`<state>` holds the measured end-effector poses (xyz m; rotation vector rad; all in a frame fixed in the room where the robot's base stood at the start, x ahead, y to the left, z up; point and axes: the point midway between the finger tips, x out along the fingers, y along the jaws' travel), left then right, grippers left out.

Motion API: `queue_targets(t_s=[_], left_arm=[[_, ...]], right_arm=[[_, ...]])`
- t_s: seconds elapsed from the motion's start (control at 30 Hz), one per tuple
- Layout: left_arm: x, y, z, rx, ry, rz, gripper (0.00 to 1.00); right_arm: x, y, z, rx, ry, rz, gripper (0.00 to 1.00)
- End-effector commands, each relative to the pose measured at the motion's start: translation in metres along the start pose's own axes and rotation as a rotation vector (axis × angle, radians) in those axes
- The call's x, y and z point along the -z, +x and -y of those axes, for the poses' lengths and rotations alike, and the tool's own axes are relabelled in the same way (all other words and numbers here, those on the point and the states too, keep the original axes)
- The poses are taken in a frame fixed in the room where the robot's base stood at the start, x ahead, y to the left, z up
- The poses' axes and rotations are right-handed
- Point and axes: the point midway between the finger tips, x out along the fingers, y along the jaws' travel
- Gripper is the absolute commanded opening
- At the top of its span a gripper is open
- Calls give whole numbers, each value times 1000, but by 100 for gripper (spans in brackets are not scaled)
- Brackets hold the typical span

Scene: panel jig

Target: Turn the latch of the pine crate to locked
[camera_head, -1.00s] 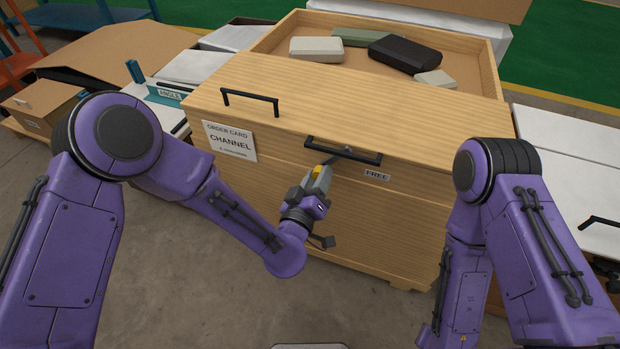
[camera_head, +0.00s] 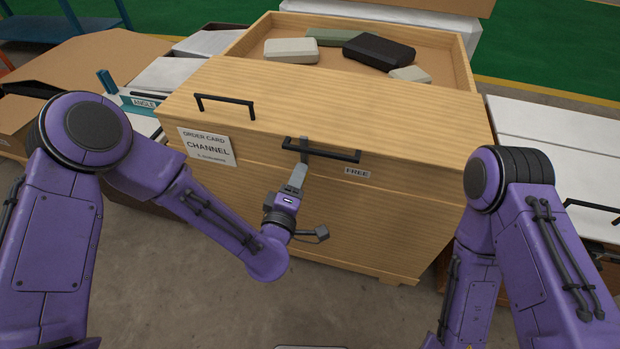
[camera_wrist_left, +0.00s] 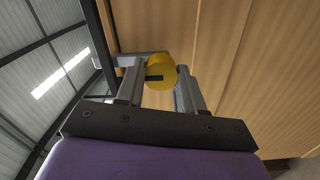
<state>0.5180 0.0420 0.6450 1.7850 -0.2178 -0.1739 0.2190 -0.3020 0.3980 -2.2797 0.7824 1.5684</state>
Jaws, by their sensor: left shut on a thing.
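The pine crate (camera_head: 390,215) stands in front of me, with a black bar handle (camera_head: 335,154) along its upper front edge. A tag reading FREE (camera_head: 357,172) is on its front, right of my left gripper. My left gripper (camera_head: 303,155) reaches up to the crate's front at the left part of that handle. In the left wrist view a round yellow knob with a dark slot, apparently the latch (camera_wrist_left: 162,70), sits between the fingers of my left gripper (camera_wrist_left: 160,85), which is shut on it. The knob is hidden in the head view. My right gripper is out of view.
An order card reading CHANNEL (camera_head: 207,146) is on the crate's front left, below a second black handle (camera_head: 225,103). An open wooden tray (camera_head: 460,60) behind holds several blocks. White-topped units (camera_head: 535,135) stand to the right. Floor shows in front.

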Motion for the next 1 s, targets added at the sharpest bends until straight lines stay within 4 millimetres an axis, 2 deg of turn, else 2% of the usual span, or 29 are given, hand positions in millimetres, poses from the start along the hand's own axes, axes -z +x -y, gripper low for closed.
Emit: queue_targets(t_s=[0.5,0.53,0.6,0.87,1.0], left_arm=[[5,-2,2,3,-18,-10,0],[5,-2,2,3,-18,-10,47],[5,-2,2,3,-17,-10,63],[4,-2,1,2,-16,-8,63],[3,-17,1,2,-14,-5,63]], right_arm=[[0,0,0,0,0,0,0],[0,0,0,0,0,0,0],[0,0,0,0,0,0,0],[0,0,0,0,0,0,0],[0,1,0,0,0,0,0]])
